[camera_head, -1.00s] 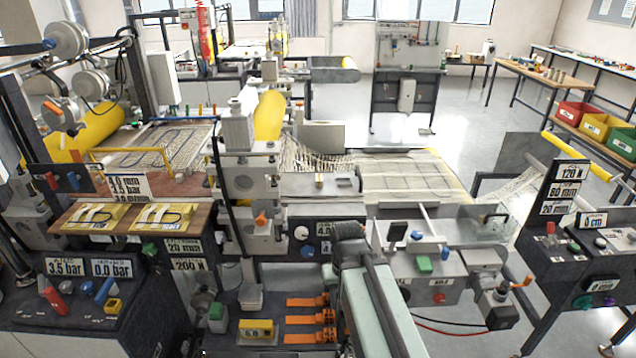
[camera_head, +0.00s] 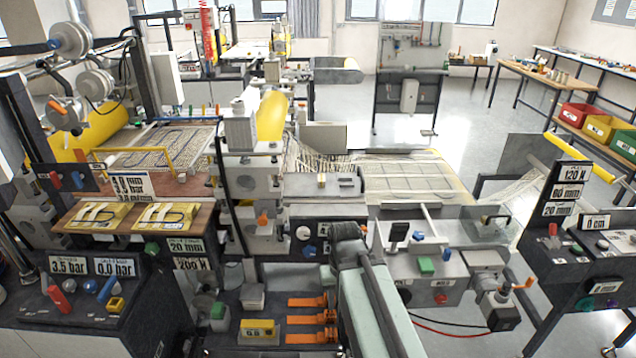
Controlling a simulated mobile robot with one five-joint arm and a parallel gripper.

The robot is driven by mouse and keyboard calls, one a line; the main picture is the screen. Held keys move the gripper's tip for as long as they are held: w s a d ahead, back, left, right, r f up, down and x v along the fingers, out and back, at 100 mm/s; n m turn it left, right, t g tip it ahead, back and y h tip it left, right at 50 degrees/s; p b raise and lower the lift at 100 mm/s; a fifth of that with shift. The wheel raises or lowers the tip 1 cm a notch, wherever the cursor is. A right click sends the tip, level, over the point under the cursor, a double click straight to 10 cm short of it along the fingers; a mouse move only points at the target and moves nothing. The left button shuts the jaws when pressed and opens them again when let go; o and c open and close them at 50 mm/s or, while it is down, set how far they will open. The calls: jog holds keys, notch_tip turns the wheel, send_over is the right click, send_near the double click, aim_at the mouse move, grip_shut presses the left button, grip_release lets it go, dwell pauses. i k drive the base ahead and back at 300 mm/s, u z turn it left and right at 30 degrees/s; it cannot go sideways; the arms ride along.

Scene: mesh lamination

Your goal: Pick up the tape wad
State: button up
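I cannot make out a tape wad with certainty. A small tan piece (camera_head: 321,180) lies on the grey top plate of the machine in the middle, too small to identify. My pale green arm rises from the bottom centre to a dark ribbed joint in front of the machine. No gripper fingers show, so I cannot see whether they hold anything. Open mesh (camera_head: 310,160) runs from the rollers to a flat panel (camera_head: 410,178) on the right.
A yellow roller (camera_head: 270,115) stands behind the central press block. Orange clamps (camera_head: 312,320) and a yellow display box (camera_head: 259,331) are at the bottom. A control stand (camera_head: 560,235) is at right. Red, yellow and green bins (camera_head: 603,127) stand far right. Open floor shows at back right.

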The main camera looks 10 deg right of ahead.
aim_at(321, 180)
jog(key=u, duration=3.35)
jog(key=k, duration=2.05)
jog(key=z, duration=0.85)
jog(key=i, duration=0.85)
jog(key=u, duration=0.05)
